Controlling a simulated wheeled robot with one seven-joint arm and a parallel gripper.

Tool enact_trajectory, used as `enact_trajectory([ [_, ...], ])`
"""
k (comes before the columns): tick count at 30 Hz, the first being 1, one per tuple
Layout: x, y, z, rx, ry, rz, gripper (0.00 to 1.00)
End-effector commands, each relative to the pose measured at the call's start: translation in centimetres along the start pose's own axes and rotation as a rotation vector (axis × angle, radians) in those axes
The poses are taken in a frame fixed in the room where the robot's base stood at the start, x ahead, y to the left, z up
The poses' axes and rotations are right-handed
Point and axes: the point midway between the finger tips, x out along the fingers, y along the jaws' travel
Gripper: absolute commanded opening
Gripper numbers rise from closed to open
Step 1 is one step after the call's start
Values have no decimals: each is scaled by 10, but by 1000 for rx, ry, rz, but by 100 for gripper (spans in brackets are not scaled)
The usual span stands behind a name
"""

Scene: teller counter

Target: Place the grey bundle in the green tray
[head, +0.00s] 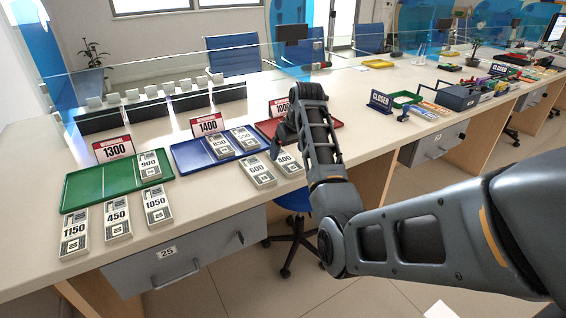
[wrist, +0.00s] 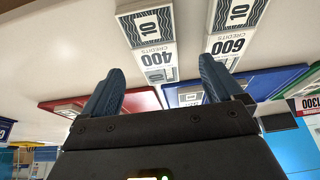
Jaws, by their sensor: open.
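The green tray (head: 86,187) lies at the left of the counter, with a bundle marked 900 (head: 149,165) in its right part. The bundles all look grey-white, so I cannot tell which one is meant. My gripper (head: 276,150) is open and empty, low over the counter by the bundle marked 400 (head: 287,163). In the wrist view the fingers (wrist: 162,70) are apart, with the 400 bundle (wrist: 155,48) beyond and between their tips. The bundle marked 600 (head: 257,172) lies beside it. Bundles marked 1150 (head: 74,233), 450 (head: 117,218) and 1050 (head: 157,205) lie before the green tray.
A blue tray (head: 187,158) holds bundles marked 850 (head: 219,147) and 550 (head: 245,138). A red tray (head: 266,129) is partly hidden behind my arm. Number signs, such as 1300 (head: 114,149), stand behind the trays. A clear glass screen rises along the counter's back.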

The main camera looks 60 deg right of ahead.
Motion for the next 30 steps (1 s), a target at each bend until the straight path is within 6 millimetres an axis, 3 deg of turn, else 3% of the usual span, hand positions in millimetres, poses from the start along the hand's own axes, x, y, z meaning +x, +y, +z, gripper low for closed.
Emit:
enact_trajectory([
  [12, 49, 6, -3, 0, 0, 0, 94],
  [21, 53, 6, -3, 0, 1, 1, 93],
  [30, 53, 6, -3, 0, 2, 1, 64],
])
